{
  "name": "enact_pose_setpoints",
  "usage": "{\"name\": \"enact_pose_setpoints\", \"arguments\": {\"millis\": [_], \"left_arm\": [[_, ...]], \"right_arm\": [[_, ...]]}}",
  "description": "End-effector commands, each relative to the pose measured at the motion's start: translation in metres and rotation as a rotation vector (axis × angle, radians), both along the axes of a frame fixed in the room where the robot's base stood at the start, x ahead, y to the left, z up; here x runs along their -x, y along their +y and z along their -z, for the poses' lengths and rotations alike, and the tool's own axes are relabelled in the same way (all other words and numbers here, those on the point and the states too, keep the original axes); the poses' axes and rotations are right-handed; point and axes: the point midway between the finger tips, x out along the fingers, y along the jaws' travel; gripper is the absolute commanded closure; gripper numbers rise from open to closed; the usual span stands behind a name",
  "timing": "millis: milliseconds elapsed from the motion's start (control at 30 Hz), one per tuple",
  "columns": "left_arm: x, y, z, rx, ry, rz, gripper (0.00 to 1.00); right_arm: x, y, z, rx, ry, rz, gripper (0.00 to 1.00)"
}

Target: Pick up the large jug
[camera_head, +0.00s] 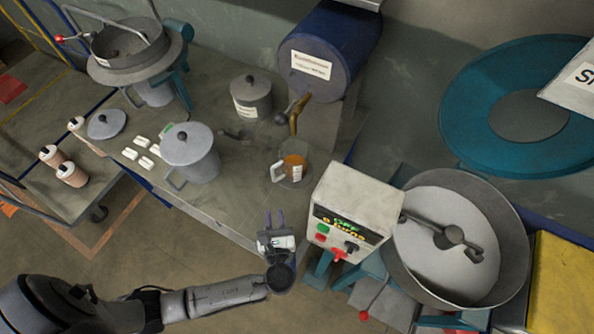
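A large grey lidded jug (196,163) with a side handle stands upright on the workbench, left of centre. A smaller clear jug (286,178) holding orange-brown liquid stands below a brass tap, near the bench's front edge. My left gripper (275,217) reaches up from the lower left, in front of the bench and just below the clear jug. Its two fingers are apart with nothing between them. It is clear of both jugs, with the large one up and to its left. My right gripper is not in view.
The workbench (225,205) also bears a lidded pot (251,97), a loose lid (106,124) and several white blocks. A control box (352,212) and mixing bowl (447,245) are close on the right. A cart (45,180) stands left.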

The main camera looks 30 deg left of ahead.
Motion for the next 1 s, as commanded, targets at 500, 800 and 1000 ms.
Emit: {"name": "enact_pose_setpoints", "arguments": {"millis": [500, 800, 1000], "left_arm": [[-0.056, 0.041, 0.002, -0.054, 0.002, 0.014, 0.76], [-0.069, 0.052, 0.003, -0.052, 0.004, 0.014, 0.76], [-0.078, 0.06, 0.001, -0.053, 0.003, 0.014, 0.76]], "right_arm": [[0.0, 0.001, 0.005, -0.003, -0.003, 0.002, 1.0], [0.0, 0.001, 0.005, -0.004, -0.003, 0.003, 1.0], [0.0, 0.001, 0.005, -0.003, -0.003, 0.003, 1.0]]}}
